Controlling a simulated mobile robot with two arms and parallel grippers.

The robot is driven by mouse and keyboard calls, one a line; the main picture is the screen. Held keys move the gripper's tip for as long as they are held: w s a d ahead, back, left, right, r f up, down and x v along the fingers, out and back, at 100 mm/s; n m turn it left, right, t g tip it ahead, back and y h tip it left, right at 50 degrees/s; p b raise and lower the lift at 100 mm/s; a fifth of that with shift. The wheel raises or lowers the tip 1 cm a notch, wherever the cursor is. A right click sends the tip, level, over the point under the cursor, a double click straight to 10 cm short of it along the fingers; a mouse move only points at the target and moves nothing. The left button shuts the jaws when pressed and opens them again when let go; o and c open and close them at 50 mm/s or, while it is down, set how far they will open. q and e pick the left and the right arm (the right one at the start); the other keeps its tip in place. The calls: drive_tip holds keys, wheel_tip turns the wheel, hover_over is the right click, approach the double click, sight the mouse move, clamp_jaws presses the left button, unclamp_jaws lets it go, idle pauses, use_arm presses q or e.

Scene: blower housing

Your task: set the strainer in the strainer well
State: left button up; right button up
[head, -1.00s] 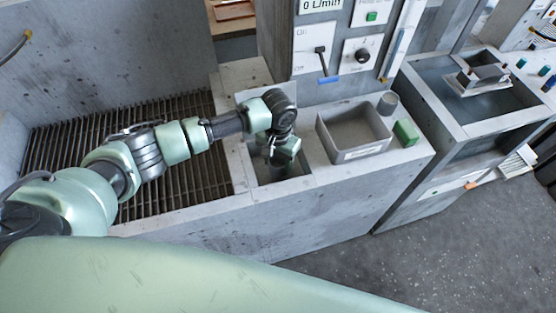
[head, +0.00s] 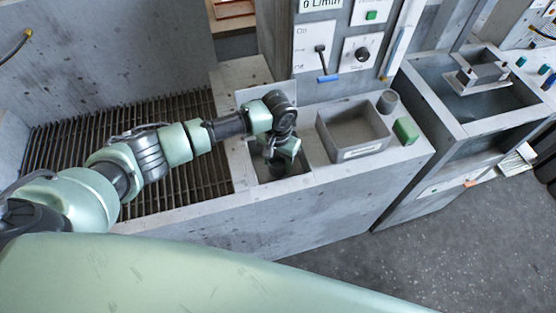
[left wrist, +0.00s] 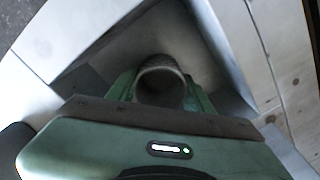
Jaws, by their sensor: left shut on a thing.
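My left gripper (head: 279,165) points down into the square strainer well (head: 301,170) in the grey bench, beside the floor grating. In the left wrist view, my left gripper (left wrist: 161,92) has its green fingers on both sides of a round grey cup-like piece, the strainer (left wrist: 161,80), and is shut on it. The well's pale sloping walls (left wrist: 215,62) surround it in that view. The strainer's lower end is hidden, so I cannot tell whether it touches the well floor. My right gripper is not in view.
Right of the well stand a grey open bin (head: 353,130), a small grey cylinder (head: 387,102) and a green block (head: 405,130). A control panel (head: 335,50) with a blue-tipped lever rises behind. A dark grating (head: 110,115) lies left.

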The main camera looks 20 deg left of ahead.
use_arm(q)
drive_tip(key=o, duration=1.6)
drive_tip(key=shift+c, duration=0.2)
drive_tip(key=shift+r+b, duration=0.55)
drive_tip(key=shift+r, duration=3.4)
